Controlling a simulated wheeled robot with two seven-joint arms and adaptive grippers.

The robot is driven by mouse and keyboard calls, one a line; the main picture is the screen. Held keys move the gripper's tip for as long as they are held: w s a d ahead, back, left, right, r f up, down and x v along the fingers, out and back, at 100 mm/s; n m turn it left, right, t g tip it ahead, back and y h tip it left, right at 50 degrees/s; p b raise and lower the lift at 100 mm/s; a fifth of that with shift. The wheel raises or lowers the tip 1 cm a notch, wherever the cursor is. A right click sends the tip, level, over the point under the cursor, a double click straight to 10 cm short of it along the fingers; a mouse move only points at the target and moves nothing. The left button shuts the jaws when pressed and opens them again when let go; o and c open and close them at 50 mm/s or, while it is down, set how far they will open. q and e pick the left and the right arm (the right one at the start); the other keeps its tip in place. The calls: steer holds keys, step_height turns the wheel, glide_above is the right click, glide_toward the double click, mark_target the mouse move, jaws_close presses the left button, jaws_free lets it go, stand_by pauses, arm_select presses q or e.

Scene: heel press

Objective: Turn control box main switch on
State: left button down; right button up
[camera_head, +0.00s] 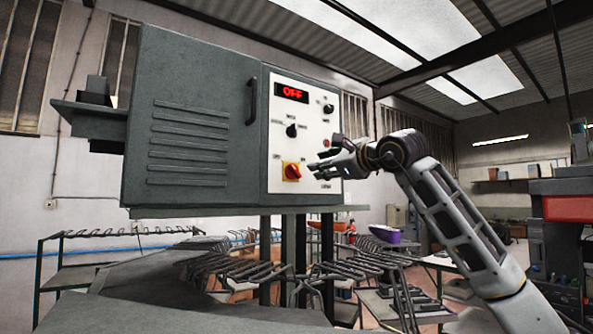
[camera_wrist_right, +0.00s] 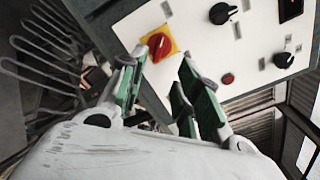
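The control box (camera_head: 190,120) is a large grey-green cabinet with a white panel (camera_head: 314,125) on its right side. A red display (camera_head: 291,92) on the panel reads OFF. The main switch (camera_head: 292,171) is a red rotary knob on a yellow plate, low on the panel; it also shows in the right wrist view (camera_wrist_right: 158,44). My right gripper (camera_head: 318,168) is in front of the panel, just right of the switch. In the right wrist view its green-padded fingers (camera_wrist_right: 158,82) are spread apart with nothing between them, and the switch lies beyond the fingertips. My left gripper does not show.
Black knobs (camera_head: 291,130) and (camera_head: 328,109) sit higher on the panel, and a small red button (camera_wrist_right: 228,79) is right of the switch. A black door handle (camera_head: 252,101) sticks out left of the panel. Metal racks (camera_head: 270,270) stand below the box.

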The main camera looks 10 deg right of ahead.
mark_target(296, 169)
steer(key=p+x, duration=0.4)
steer(key=x, duration=0.6)
steer(key=shift+w+a+r, duration=0.15)
steer(key=shift+w+a, duration=0.05)
steer(key=shift+w, duration=0.15)
steer(key=shift+x, duration=0.9)
steer(key=shift+c, duration=0.5)
jaws_close()
